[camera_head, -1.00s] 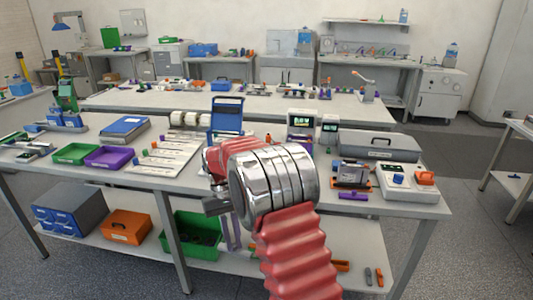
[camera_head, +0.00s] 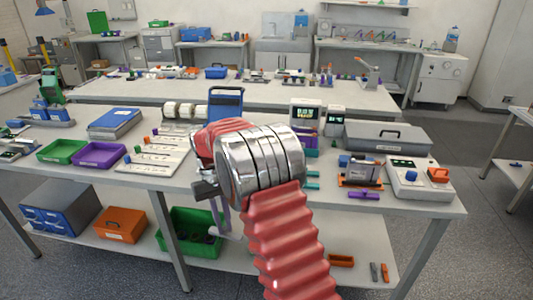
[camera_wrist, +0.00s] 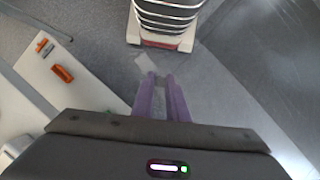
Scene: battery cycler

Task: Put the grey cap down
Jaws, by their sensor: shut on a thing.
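My gripper (camera_wrist: 159,80) shows in the wrist view as two purple fingers pointing away over the grey floor. A small pale grey piece (camera_wrist: 146,63) shows at their tips and looks like the grey cap, though its shape is hard to make out. In the head view my gripper (camera_head: 222,225) hangs low in front of the bench's front edge, partly hidden behind my wrist. The cap cannot be made out there. The bench top (camera_head: 330,197) lies above and behind the fingers.
The bench carries a green tray (camera_head: 62,151), a purple tray (camera_head: 98,154), a pale rack (camera_head: 155,160), a blue-topped box (camera_head: 115,122) and instruments (camera_head: 305,120). Below, a green crate (camera_head: 190,233) and an orange box (camera_head: 121,224) sit on the shelf. Bare bench shows near the front edge.

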